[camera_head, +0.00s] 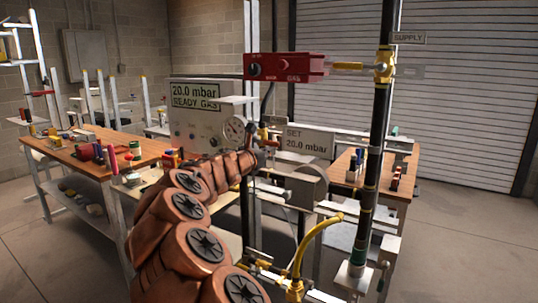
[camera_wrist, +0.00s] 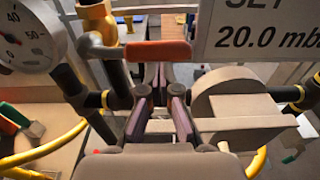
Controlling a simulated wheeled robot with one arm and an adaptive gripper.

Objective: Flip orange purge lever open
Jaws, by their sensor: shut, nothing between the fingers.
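The orange lever (camera_wrist: 157,50) lies roughly level across the upper middle of the wrist view, beside a brass fitting (camera_wrist: 97,20). My gripper (camera_wrist: 160,80) is shut and empty, with its fingertips just below the lever in that picture. I cannot tell whether they touch it. In the head view my gripper (camera_head: 262,152) is at the pipework right of the round gauge (camera_head: 235,129), small and partly hidden by my arm. The gauge also shows at the left of the wrist view (camera_wrist: 28,35).
A "SET 20.0 mbar" sign (camera_head: 308,140) stands close right of my gripper. A red gas box (camera_head: 285,67), a yellow handle (camera_head: 346,66) and a dark vertical pipe (camera_head: 370,175) are near. A curved yellow hose (camera_head: 312,240) is lower down. Workbench (camera_head: 150,148) at left.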

